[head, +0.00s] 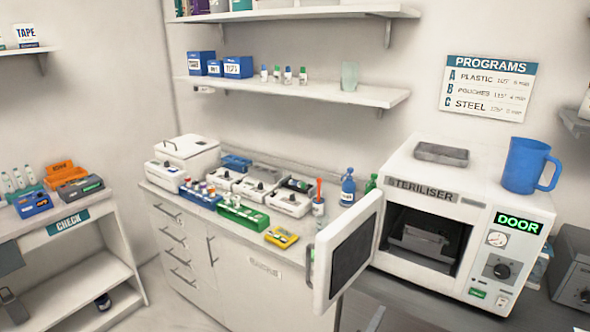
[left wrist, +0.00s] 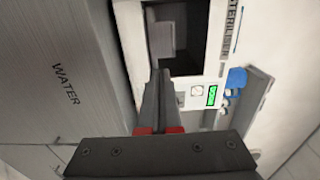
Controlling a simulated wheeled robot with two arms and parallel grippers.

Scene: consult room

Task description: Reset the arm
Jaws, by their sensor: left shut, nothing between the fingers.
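My left gripper (left wrist: 160,85) shows in the left wrist view, its dark fingers together and empty. Its red pads are near the finger bases. It points toward the white steriliser (left wrist: 205,70), whose dark open chamber (left wrist: 187,35) is behind the fingertips. In the head view the steriliser (head: 478,205) stands at the right with its door (head: 348,255) swung open to the left. A grey tray-like thing (head: 420,240) sits inside the chamber. My right gripper is not in view.
A grey surface marked WATER (left wrist: 65,85) fills the left of the wrist view, close to the gripper. A blue jug (head: 525,165) and a grey tray (head: 441,154) stand on the steriliser. The white counter (head: 230,245) holds racks and boxes. A CHECK bench (head: 67,222) is at left.

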